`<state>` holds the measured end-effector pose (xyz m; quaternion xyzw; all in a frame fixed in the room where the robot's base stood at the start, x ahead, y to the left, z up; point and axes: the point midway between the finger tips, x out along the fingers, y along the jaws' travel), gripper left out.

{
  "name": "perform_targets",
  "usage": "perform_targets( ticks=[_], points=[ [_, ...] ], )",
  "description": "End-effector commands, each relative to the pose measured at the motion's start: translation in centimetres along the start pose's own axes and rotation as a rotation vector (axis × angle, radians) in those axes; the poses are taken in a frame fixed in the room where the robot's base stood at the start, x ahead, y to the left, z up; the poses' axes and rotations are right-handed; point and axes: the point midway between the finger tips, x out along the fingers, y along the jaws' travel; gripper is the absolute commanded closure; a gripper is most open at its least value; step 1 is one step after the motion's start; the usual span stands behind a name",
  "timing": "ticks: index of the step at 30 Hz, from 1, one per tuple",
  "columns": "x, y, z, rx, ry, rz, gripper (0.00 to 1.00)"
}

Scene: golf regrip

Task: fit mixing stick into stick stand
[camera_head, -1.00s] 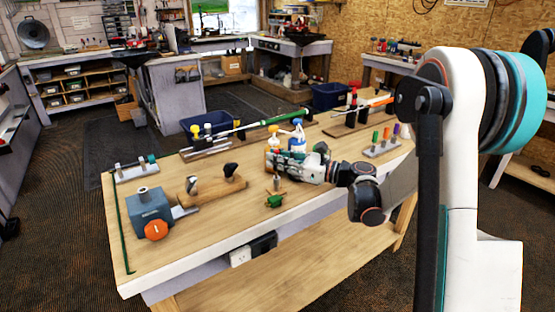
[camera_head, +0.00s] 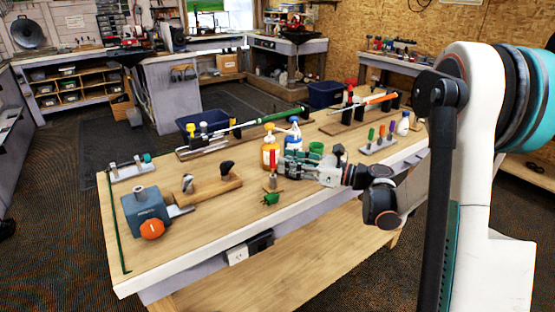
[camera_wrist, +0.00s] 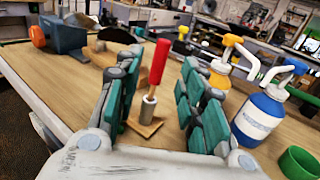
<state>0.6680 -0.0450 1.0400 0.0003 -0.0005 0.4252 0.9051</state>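The mixing stick with a red handle (camera_head: 273,158) stands close to upright in the stick stand (camera_head: 272,184), a small wooden base with a metal tube. In the wrist view the red handle (camera_wrist: 159,62) rises from the tube of the stand (camera_wrist: 148,108), and its lower end is hidden inside the tube. My gripper (camera_head: 288,163) is just right of the stick in the head view. In the wrist view my gripper (camera_wrist: 160,75) is open, its teal-padded fingers wide apart on either side of the stick, with visible gaps.
An orange pump bottle (camera_head: 270,152) and a blue-and-white pump bottle (camera_wrist: 258,115) stand close behind the gripper. A green cup (camera_wrist: 300,162) is near them. A blue vise (camera_head: 148,212) is at left. A rack (camera_head: 378,146) holds colored sticks.

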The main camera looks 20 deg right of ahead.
Motion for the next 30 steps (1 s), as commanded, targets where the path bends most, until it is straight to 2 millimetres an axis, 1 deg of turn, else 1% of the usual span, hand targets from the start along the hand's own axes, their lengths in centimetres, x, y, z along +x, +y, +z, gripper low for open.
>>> perform_targets(
  ticks=[1, 6, 9, 12, 16, 30],
  points=[
    [-1.2, -0.1, 0.0, 0.0, 0.0, -0.004, 0.63],
    [-4.2, 0.0, 0.0, 0.0, 0.0, -0.003, 0.63],
    [-5.5, 0.0, 0.0, 0.0, 0.0, -0.002, 0.63],
    [-6.2, 0.0, 0.0, 0.0, 0.0, -0.001, 0.63],
    [-6.6, 0.0, 0.0, 0.0, 0.0, 0.0, 0.63],
    [-6.6, 0.0, 0.0, 0.0, 0.0, 0.0, 0.63]
  ],
)
